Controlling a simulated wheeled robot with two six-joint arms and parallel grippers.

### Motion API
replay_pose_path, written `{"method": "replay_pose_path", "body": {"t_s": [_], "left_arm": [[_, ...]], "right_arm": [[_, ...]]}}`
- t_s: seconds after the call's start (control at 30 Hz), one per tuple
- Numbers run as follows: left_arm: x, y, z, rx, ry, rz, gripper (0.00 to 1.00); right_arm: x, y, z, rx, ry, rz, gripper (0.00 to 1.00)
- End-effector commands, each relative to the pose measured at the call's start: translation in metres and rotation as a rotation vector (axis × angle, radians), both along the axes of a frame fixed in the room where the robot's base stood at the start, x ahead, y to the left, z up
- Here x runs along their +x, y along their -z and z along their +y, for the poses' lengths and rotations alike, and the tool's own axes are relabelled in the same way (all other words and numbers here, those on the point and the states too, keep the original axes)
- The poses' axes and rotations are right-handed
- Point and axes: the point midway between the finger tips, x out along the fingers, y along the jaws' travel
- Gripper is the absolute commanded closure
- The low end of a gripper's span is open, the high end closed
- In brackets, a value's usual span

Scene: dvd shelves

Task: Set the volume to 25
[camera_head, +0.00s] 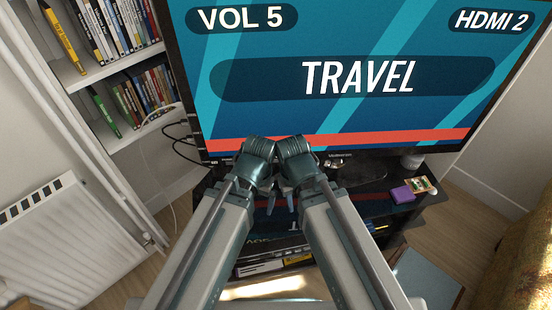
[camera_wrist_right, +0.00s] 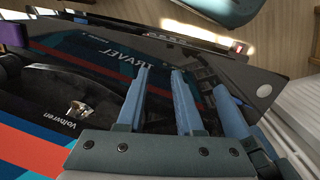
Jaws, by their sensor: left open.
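The television screen (camera_head: 330,115) fills the upper middle of the head view. It reads "VOL 5" (camera_head: 241,18) at top left, "HDMI 2" at top right and "TRAVEL" in the middle. My left gripper (camera_head: 268,205) and my right gripper (camera_head: 291,200) are close together just below the screen's lower edge, over the glossy black stand. My right gripper's blue fingers (camera_wrist_right: 162,100) stand apart in the right wrist view, with nothing seen between them. My left gripper is open. Its fingertips are partly hidden. I cannot make out a remote control or volume buttons.
A purple box (camera_head: 402,194) and a small card-like item (camera_head: 421,186) are on the stand (camera_head: 378,207) to the right. Dark cables hang left of the screen. A bookshelf (camera_head: 75,75) and a white radiator (camera_head: 62,240) are at the left.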

Motion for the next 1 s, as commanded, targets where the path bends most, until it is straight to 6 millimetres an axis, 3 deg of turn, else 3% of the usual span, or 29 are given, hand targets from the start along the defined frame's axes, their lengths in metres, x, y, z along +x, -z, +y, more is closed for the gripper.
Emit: {"method": "replay_pose_path", "body": {"t_s": [0.03,0.17,0.2,1.0], "left_arm": [[0.0001,0.0000,0.0000,0.000,0.000,0.000,0.00],[0.0002,-0.0001,-0.0001,0.000,0.000,0.000,0.00],[0.0002,-0.0001,-0.0001,0.000,0.000,0.000,0.00],[0.0002,-0.0002,-0.0001,0.000,0.000,0.000,0.00]], "right_arm": [[0.0001,0.0000,0.0000,0.000,0.000,0.000,0.75],[0.0002,-0.0001,0.0001,0.000,0.000,0.000,0.99],[0.0002,-0.0001,0.0001,0.000,0.000,0.000,1.00],[0.0002,-0.0002,0.0001,0.000,0.000,0.000,1.00]]}}
